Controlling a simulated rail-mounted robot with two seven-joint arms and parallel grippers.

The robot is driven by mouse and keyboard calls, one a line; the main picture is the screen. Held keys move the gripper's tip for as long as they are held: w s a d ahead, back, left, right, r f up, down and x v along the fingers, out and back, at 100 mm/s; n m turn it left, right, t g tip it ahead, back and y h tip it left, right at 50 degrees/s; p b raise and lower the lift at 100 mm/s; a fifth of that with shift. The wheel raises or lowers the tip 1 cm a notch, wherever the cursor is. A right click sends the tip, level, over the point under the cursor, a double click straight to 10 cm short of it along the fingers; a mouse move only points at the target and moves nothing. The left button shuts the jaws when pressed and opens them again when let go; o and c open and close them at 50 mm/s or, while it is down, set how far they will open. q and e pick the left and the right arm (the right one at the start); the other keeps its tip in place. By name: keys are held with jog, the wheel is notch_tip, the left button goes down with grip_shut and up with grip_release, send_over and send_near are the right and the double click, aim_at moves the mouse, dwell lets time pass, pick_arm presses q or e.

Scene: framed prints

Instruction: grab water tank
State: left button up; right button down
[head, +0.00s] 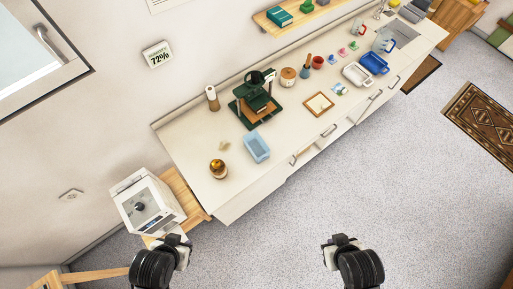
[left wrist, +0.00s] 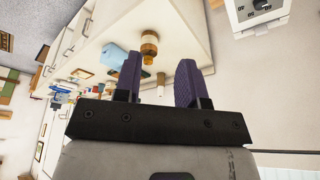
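A light blue open-topped tub (head: 257,148), which looks like the water tank, sits on the near left part of the white counter. It also shows in the left wrist view (left wrist: 112,58), beyond the fingers. My left gripper (head: 178,240) is low in the head view, off the counter's front and beside a white box-shaped appliance. In the left wrist view its two purple fingers (left wrist: 157,82) stand apart with nothing between them. My right gripper (head: 341,240) is over the floor, away from the counter and touching nothing; its finger gap is too small to make out.
The white appliance with a dial (head: 146,207) stands on a wooden stand left of the counter. An amber-topped jar (head: 218,169) is left of the tub, and a dark green press (head: 256,100) is behind it. A framed print (head: 319,104) lies to its right. The floor in front is clear.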

pick_arm(q)
jog(key=o, duration=1.1)
